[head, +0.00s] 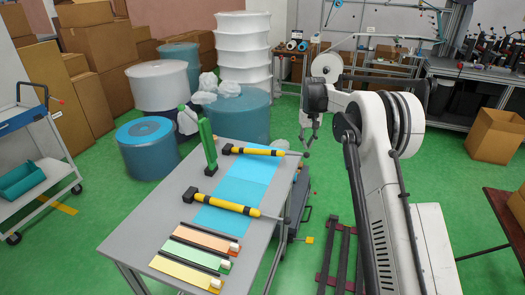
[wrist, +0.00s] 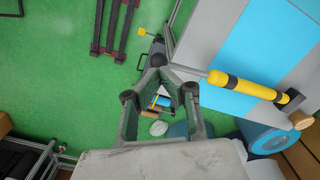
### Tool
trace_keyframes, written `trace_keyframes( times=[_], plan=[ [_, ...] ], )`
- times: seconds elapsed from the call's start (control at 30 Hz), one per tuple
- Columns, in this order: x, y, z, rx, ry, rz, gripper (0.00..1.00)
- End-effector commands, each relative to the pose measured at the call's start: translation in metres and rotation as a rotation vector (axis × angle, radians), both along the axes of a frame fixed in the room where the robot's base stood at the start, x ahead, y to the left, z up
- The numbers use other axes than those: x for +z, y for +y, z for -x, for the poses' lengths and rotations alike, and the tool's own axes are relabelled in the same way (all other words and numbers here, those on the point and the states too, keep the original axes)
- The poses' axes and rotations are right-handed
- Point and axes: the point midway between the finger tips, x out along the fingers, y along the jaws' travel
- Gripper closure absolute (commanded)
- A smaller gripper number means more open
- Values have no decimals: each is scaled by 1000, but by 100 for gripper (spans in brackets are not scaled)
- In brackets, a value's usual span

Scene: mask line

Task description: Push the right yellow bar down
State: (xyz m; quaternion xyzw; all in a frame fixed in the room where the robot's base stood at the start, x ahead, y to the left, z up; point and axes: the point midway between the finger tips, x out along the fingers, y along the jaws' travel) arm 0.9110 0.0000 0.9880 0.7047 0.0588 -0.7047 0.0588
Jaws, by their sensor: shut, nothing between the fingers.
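Two yellow-and-black bars with dark end blocks and grey rods lie across the table (head: 180,195): a far one (head: 255,151) and a nearer one (head: 228,204). Which one counts as right is not clear from the pictures. My gripper (head: 311,140) points down beside the far bar's rod end, past the table's right edge. In the wrist view my gripper (wrist: 157,62) is shut and empty, its tips near a rod end of a yellow bar (wrist: 240,86), apparently the far one. Whether the tips touch the rod cannot be told.
Blue sheets (head: 240,178) lie under the bars. A green upright part (head: 207,143) stands at the table's left edge. Colored strips (head: 185,275) lie at its front. Dark rails (head: 338,255) lie on the floor right of the table. A white cart (head: 45,165) stands left.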

Motion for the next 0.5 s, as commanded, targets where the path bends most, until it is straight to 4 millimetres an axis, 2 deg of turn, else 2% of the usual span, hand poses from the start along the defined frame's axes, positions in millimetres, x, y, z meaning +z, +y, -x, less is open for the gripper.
trace_keyframes(
  times=[0.5],
  plan=[
    [-14,0,0,0,0,0,100]
  ],
)
